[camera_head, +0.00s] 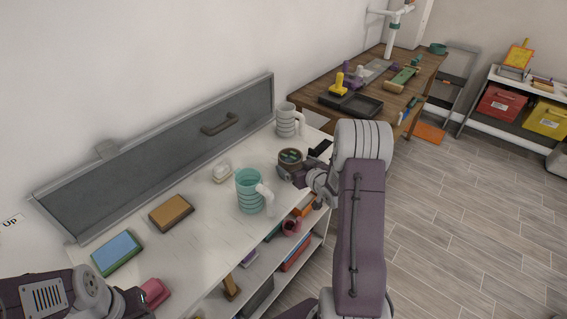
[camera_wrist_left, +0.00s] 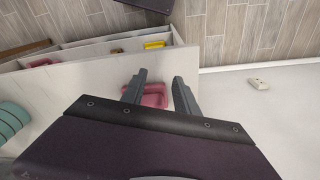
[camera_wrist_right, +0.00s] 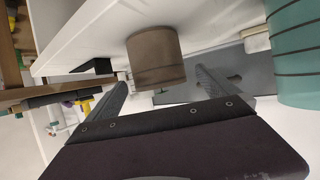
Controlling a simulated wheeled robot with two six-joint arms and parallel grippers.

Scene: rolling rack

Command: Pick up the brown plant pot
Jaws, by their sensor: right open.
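The brown plant pot (camera_head: 290,156) stands upright on the white rack's top, near its right end; its top looks dark with some green. In the right wrist view the pot (camera_wrist_right: 155,55) is a plain brown cylinder just ahead of and between the fingertips. My right gripper (camera_wrist_right: 162,78) is open, its fingers spread on either side of the pot; I cannot tell whether they touch it. In the head view it is low at the pot's front side. My left gripper (camera_wrist_left: 159,78) is open, its fingers apart above a pink object (camera_wrist_left: 153,94) at the rack's left.
A teal mug (camera_head: 249,190) stands left of the pot, and a grey mug (camera_head: 286,122) behind it. A small black item (camera_head: 320,147) lies to its right. A brown box (camera_head: 171,213) and a blue-green box (camera_head: 117,252) lie farther left. A grey panel (camera_head: 165,150) runs behind.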

